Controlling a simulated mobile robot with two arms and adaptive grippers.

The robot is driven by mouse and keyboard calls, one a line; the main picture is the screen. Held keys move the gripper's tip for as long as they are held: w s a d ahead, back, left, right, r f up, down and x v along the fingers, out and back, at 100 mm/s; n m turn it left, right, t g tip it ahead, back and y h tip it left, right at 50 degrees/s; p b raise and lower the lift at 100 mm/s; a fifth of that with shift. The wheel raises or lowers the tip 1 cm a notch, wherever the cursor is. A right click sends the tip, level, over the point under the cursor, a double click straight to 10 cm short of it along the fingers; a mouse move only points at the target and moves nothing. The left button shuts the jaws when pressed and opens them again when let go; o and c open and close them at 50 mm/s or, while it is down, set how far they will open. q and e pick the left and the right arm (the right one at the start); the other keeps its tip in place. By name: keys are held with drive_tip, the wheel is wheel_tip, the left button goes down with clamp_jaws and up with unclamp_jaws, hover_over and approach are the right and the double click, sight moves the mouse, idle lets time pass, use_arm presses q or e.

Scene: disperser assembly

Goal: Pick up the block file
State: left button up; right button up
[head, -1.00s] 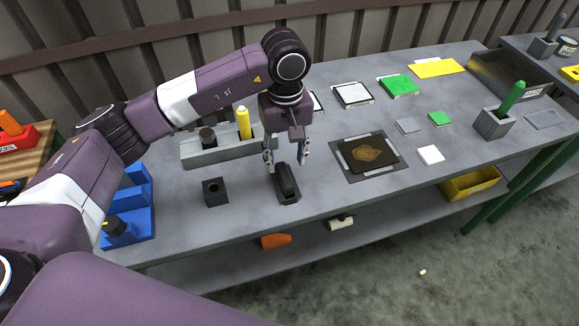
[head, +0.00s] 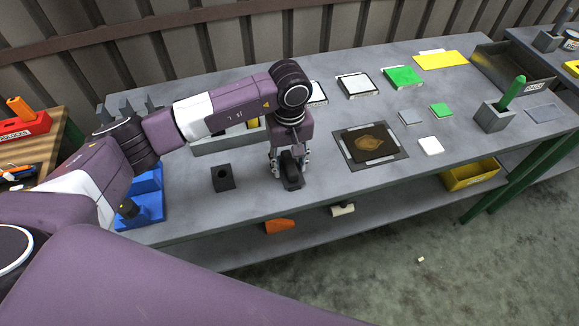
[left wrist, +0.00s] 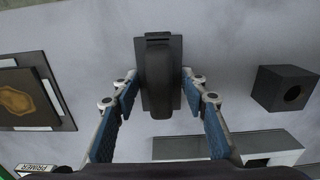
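The block file (head: 293,180) is a dark, elongated block with a rounded top, near the front edge of the grey workbench. In the left wrist view the block file (left wrist: 157,80) lies on a flat dark base plate (left wrist: 176,45). My left gripper (head: 289,168) points down over it. Its blue-padded fingers (left wrist: 159,80) stand open on either side of the block file, with a gap visible on each side in the wrist view. The far fingers are partly hidden in the head view. My right gripper is not in view.
A dark square block with a hole (head: 223,178) stands left of the gripper. A dark mat with a brown emblem (head: 388,158) lies to the right. A grey holder (head: 215,145) is behind my arm. Blue stands (head: 147,210) are at the left end.

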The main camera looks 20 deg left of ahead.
sight(289, 161)
use_arm(q)
drive_tip(key=c, duration=0.4)
drive_tip(key=shift+r, duration=0.15)
drive_tip(key=shift+w+r, duration=0.1)
drive_tip(key=shift+r, duration=0.45)
wheel_tip(289, 161, up, 19)
drive_tip(key=b, duration=0.4)
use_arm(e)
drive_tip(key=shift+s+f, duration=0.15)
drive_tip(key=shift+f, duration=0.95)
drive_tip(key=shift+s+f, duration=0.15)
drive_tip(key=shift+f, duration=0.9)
use_arm(q)
drive_tip(key=shift+f, duration=0.1)
